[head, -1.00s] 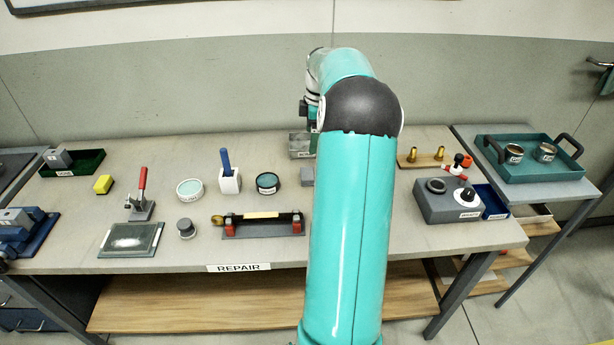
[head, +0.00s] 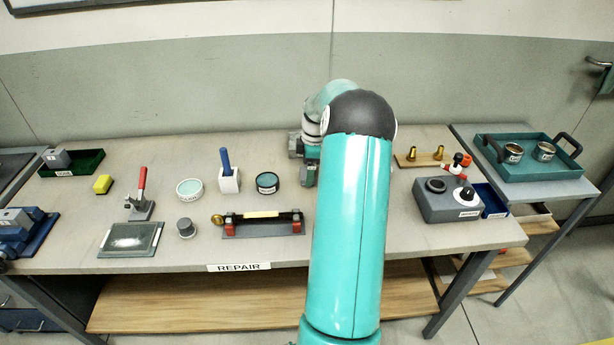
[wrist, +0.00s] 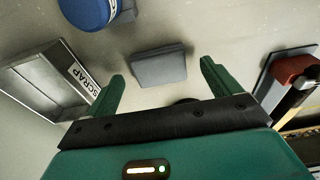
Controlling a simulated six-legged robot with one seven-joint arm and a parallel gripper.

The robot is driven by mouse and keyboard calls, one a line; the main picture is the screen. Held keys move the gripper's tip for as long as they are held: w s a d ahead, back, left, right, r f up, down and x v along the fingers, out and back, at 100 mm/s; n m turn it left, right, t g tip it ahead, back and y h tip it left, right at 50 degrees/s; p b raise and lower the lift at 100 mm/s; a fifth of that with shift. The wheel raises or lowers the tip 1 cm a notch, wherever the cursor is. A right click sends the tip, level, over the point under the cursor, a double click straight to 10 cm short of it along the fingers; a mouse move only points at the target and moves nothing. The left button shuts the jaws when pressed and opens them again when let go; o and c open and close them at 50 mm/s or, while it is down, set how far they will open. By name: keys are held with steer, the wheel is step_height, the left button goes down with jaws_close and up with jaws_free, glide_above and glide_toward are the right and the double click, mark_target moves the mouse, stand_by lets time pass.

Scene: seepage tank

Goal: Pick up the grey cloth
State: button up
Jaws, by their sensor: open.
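The grey cloth (wrist: 158,66) shows in the wrist view as a small, flat, folded-looking square on the bench top. It lies between and just beyond the two green fingers of my gripper (wrist: 161,72), which are apart with nothing held between them. In the head view my gripper (head: 309,174) is low over the bench, right of the round tin with a teal top, and the cloth is hidden behind it. I cannot tell the exact height of the fingertips above the cloth.
A grey tray marked SCRAP (wrist: 50,80) stands left of the cloth in the wrist view. A round blue-sided container (wrist: 92,10) is beyond it. A fixture with red blocks (head: 262,223) lies nearby on the REPAIR bench (head: 180,256). A grey box (head: 447,200) stands to the right.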

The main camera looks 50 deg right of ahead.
steer(key=shift+f, duration=0.55)
steer(key=c, duration=1.1)
steer(key=shift+o, duration=0.2)
steer(key=shift+r, duration=0.1)
steer(key=shift+r, duration=0.4)
step_height(320, 180, up, 2)
steer(key=shift+r, duration=0.1)
steer(key=s+a+r, duration=0.1)
steer(key=a+r, duration=0.9)
steer(key=a, duration=0.4)
